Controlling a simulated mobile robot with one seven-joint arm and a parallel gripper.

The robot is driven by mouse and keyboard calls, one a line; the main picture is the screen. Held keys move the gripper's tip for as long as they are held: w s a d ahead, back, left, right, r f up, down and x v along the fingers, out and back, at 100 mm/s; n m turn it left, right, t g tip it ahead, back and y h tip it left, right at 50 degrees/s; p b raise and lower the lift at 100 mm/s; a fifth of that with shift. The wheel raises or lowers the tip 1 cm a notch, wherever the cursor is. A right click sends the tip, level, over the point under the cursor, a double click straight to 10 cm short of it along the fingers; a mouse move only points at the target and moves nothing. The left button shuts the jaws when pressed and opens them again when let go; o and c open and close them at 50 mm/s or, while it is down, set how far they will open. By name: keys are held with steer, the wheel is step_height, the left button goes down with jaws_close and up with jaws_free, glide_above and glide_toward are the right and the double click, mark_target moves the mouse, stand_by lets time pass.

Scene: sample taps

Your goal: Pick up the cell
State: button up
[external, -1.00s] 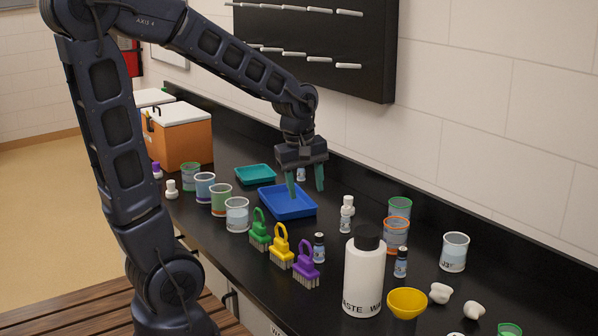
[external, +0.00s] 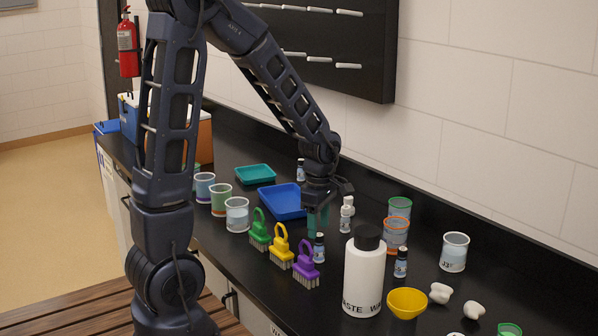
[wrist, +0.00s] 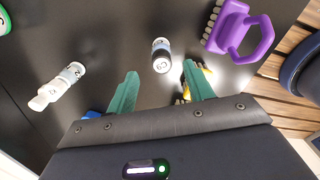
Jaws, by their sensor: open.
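Small labelled vials stand on the black counter; which one is the cell I cannot tell. A dark-capped vial (external: 319,248) stands upright beside the purple brush. A white-capped vial (external: 346,220) stands right of my gripper and also shows in the wrist view (wrist: 70,76). Another dark-capped vial (external: 401,263) stands right of the white bottle.
Green (external: 259,234), yellow (external: 280,250) and purple (external: 306,268) brushes stand close by on the left and front. A white waste bottle (external: 363,278) and yellow bowl (external: 407,303) are at the front right. A blue tray (external: 279,202) lies behind; several cups stand around.

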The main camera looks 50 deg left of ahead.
mark_target(319, 235)
steer(key=shift+d+f, duration=0.15)
steer(key=shift+f, duration=1.35)
steer(key=shift+d+f, duration=0.1)
steer(key=shift+f, duration=1.4)
steer(key=c, duration=1.1)
